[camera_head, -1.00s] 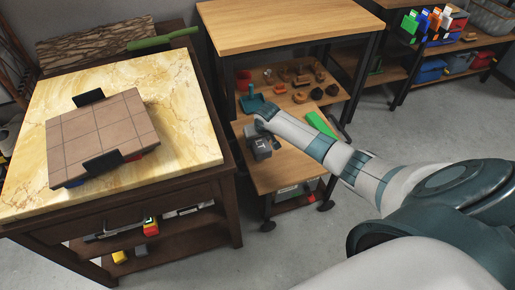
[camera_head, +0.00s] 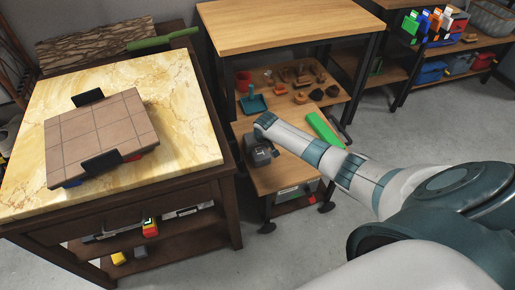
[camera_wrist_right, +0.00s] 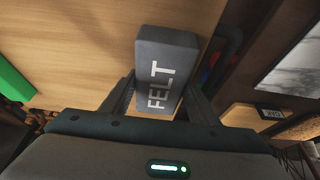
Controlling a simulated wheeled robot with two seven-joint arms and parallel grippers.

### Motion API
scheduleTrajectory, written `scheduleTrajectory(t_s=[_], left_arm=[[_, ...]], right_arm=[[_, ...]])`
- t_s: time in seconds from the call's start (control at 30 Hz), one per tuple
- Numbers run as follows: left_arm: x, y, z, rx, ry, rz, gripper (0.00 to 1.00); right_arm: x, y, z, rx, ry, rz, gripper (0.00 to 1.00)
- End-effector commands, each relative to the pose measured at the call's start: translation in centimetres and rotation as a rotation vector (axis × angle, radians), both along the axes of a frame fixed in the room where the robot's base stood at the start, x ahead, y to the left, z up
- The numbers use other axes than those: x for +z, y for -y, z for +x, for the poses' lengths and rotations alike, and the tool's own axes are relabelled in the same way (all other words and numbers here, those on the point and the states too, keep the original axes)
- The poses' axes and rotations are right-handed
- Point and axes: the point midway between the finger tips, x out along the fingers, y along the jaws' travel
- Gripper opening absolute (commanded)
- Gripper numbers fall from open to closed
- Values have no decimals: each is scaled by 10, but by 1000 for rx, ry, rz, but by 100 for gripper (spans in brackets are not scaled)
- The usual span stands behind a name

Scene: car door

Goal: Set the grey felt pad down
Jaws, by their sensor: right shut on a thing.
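The grey felt pad (camera_wrist_right: 165,70) is a dark grey block with "FELT" in white letters, seen in the right wrist view. My right gripper (camera_wrist_right: 160,102) is shut on it, one finger on each side. In the head view the right gripper (camera_head: 259,154) is at the left edge of the lower wooden shelf (camera_head: 285,172), pointing down. The pad cannot be told apart from the gripper there. I cannot tell whether the pad touches the shelf. My left gripper is not in view.
A green block (camera_head: 325,130) lies on the shelf right of my right wrist. Small brown pieces (camera_head: 300,97), a red cup (camera_head: 243,78) and a teal tray (camera_head: 254,103) stand farther back. The marble-topped table (camera_head: 185,110) with a tiled board (camera_head: 100,135) is at the left.

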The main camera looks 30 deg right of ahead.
Motion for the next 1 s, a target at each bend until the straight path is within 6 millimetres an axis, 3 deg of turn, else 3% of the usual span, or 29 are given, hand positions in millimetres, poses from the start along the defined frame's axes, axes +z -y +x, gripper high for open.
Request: scheduleTrajectory(t_s=[0.3, 0.33, 0.4, 0.77, 1.0], left_arm=[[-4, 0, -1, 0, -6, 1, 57], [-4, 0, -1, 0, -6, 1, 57], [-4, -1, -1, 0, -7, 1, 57], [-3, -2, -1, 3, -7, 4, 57], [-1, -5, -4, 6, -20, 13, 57]], right_arm=[[-4, 0, 0, 0, 0, 0, 30], [-3, 0, 0, 0, 0, 0, 61], [-3, 0, 0, 0, 0, 0, 73], [-1, 0, 0, 0, 0, 0, 73], [15, 0, -5, 0, 1, 0, 73]])
